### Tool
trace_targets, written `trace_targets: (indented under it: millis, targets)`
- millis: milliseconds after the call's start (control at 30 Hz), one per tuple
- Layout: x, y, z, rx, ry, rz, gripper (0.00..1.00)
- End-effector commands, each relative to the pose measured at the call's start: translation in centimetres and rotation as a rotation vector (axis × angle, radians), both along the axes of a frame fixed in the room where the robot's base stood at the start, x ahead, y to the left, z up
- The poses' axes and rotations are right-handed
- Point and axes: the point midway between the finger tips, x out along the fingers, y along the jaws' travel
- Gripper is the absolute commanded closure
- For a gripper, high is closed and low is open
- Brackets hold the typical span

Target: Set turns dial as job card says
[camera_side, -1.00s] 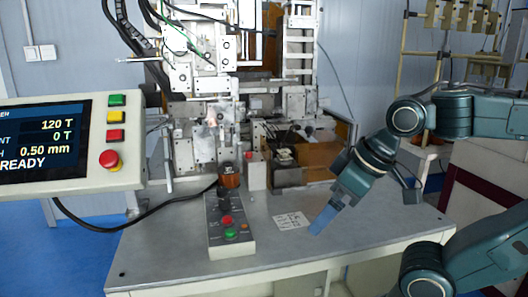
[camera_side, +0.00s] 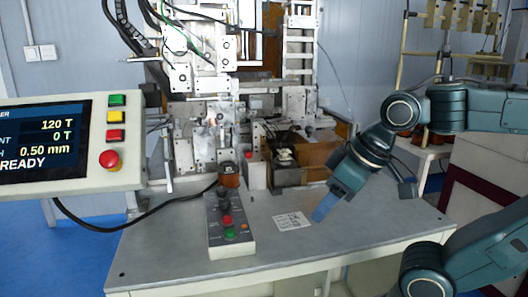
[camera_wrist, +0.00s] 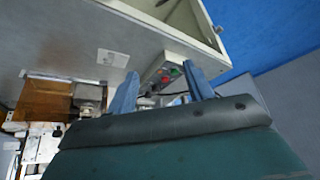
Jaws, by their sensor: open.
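The job card (camera_side: 292,221) is a small white sheet lying flat on the grey table; its print is too small to read. It also shows in the wrist view (camera_wrist: 112,58). The control box (camera_side: 230,225) stands left of the card, with a black knob (camera_side: 224,193) near its far end and red, green and orange buttons. I cannot make out a dial scale. The display (camera_side: 45,143) reads 120 T, 0 T, 0.50 mm and READY. My gripper (camera_side: 320,216) is open and empty, above the table just right of the card. Its two blue fingers show in the wrist view (camera_wrist: 163,88).
The winding machine (camera_side: 205,130) rises behind the control box. A copper-coloured coil (camera_side: 230,175) stands just behind the box. A black cable (camera_side: 130,228) runs from the display panel to the machine.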

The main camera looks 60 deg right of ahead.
Motion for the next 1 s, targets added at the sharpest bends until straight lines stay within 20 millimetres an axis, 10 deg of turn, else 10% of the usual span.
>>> trace_targets:
  millis: [1000]
  targets:
    - [19.1, -3.3, 6.4, 0.138, 0.285, -0.443, 0.48]
